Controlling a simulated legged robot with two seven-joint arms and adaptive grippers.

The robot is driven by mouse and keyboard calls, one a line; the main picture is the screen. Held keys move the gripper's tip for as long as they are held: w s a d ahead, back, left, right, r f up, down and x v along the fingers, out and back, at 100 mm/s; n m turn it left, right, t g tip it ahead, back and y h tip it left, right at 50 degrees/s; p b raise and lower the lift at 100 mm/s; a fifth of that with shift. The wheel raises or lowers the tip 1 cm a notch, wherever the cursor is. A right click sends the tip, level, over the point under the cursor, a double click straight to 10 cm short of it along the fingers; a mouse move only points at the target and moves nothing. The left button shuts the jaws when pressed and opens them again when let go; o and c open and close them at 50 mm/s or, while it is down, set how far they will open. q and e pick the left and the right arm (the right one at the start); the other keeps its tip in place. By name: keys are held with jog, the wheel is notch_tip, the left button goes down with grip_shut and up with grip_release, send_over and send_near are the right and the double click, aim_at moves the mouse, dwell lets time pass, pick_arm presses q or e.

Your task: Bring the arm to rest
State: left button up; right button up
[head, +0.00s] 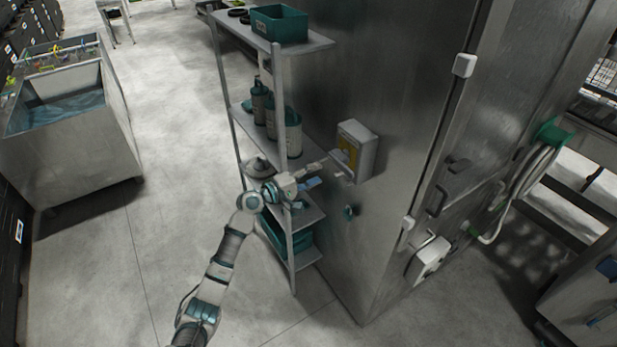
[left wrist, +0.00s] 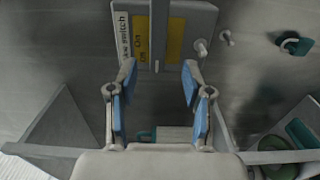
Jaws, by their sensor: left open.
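My left arm (head: 223,255) reaches up from the bottom of the head view, with its gripper (head: 318,174) beside the metal shelf and close to the wall box. In the left wrist view the left gripper (left wrist: 158,100) is open, its two blue-padded fingers apart with nothing between them. Just ahead of the fingertips is the grey switch box (head: 358,152) with a yellow label; it also shows in the left wrist view (left wrist: 200,22). I cannot tell whether a fingertip touches the box. My right gripper is not in view.
A metal shelf (head: 224,75) with bottles and a teal bin (head: 279,23) stands left of the steel wall (head: 395,70). A teal padlock-like item (left wrist: 294,43) hangs on the wall. A water-filled steel tub (head: 80,150) stands at left. Floor (head: 175,120) between tub and shelf is clear.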

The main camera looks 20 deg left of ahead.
pick_arm(q)
jog(key=shift+v, duration=1.1)
jog(key=shift+d, duration=0.1)
